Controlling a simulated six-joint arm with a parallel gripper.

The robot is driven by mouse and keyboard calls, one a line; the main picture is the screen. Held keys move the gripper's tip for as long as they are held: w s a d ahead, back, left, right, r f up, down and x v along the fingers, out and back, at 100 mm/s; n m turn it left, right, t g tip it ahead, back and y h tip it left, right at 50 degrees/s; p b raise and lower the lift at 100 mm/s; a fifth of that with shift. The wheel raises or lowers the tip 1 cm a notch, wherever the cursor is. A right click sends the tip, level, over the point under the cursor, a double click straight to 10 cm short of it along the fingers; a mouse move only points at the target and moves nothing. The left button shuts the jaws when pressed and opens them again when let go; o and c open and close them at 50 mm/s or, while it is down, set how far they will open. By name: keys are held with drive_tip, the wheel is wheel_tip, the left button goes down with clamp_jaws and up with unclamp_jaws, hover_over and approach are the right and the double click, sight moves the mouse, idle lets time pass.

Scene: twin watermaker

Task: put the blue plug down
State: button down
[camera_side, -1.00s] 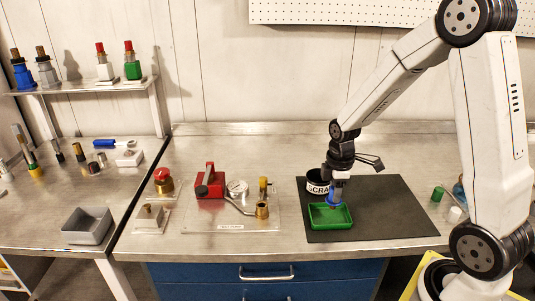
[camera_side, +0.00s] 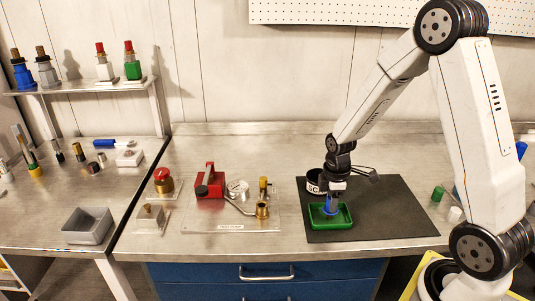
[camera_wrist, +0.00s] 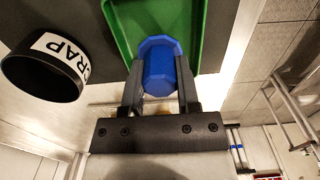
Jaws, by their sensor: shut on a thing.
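The blue plug (camera_wrist: 160,62) is between the two fingers of my gripper (camera_wrist: 160,92) in the wrist view, and they are shut on it. In the side view my gripper (camera_side: 333,196) points down, with the blue plug (camera_side: 331,209) low inside the outline of the green tray (camera_side: 331,222). I cannot tell whether the plug touches the tray floor. In the wrist view the green tray (camera_wrist: 203,22) lies beyond and around the plug.
The black SCRAP cup (camera_wrist: 45,70) stands beside the tray, close behind my gripper in the side view. Tray and cup are on a dark mat (camera_side: 395,215) with free room to the right. A green cap (camera_side: 437,194) and a white one (camera_side: 454,214) stand right of the mat.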

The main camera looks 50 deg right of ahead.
drive_tip(key=shift+f, duration=0.15)
drive_tip(key=shift+c, duration=1.6)
unclamp_jaws()
wheel_tip(320, 180, up, 12)
drive_tip(key=shift+r, duration=0.2)
drive_tip(key=s+a+f+m+t, duration=0.1)
drive_tip(key=s+a+f+m, duration=0.1)
drive_tip(key=a, duration=0.4)
drive_tip(key=s+a+f+m+t, duration=0.1)
drive_tip(key=s+a+f+m, duration=0.2)
drive_tip(key=a+m, duration=0.3)
drive_tip(key=shift+s+a+f+m+t, duration=0.2)
drive_tip(key=shift+s+f+m+t, duration=0.1)
drive_tip(key=shift+f+m, duration=0.2)
